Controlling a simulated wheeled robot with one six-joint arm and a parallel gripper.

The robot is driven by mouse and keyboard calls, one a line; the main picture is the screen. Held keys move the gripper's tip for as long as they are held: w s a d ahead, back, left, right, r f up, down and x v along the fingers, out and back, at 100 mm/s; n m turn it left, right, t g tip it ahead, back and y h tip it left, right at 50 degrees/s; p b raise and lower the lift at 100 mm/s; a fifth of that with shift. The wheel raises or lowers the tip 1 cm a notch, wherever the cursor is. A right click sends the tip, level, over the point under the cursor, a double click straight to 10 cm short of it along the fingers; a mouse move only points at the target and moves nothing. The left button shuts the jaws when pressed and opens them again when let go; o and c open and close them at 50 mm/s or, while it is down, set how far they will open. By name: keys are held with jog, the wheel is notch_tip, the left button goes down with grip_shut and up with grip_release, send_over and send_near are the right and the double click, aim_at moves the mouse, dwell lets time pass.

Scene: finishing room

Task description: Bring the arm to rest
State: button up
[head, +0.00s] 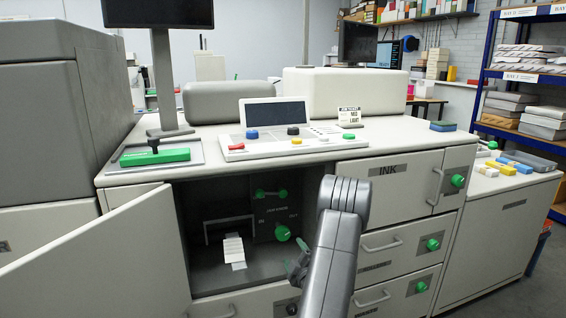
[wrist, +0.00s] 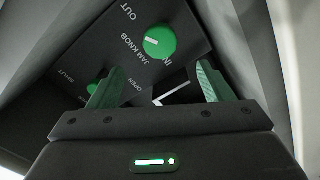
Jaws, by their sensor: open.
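My arm (head: 340,235) reaches up in front of the open compartment of the long white machine. My gripper (head: 297,264) is mostly hidden behind the arm in the head view. In the wrist view my gripper (wrist: 158,82) shows two green fingers spread apart with nothing between them. Beyond them is a dark panel with a round green jam knob (wrist: 160,41), apart from the fingers. The jam knob (head: 282,233) also shows in the head view, close to the gripper. A second green knob (wrist: 94,87), by the words OPEN and SHUT, is partly behind the left finger.
The open compartment door (head: 95,255) juts out at the left. White paper (head: 234,250) hangs inside the compartment. Closed drawers (head: 395,240) with green knobs are right of my arm. The counter above holds a control console (head: 275,143) and a green-handled tool (head: 155,156).

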aim_at(284, 236)
jog(key=x, duration=1.1)
jog(key=shift+w+f+b, duration=0.1)
jog(key=shift+f+b, duration=0.05)
jog(key=shift+b, duration=0.2)
jog(key=n+b, duration=0.2)
jog(key=n, duration=0.3)
jog(key=n+b, duration=0.2)
jog(key=n, duration=0.3)
jog(key=shift+n+b, duration=0.3)
jog(key=shift+n, duration=0.1)
jog(key=n+b, duration=0.2)
jog(key=n, duration=0.3)
jog(key=shift+n, duration=0.4)
jog(key=shift+n+b, duration=0.45)
jog(key=shift+n, duration=1.75)
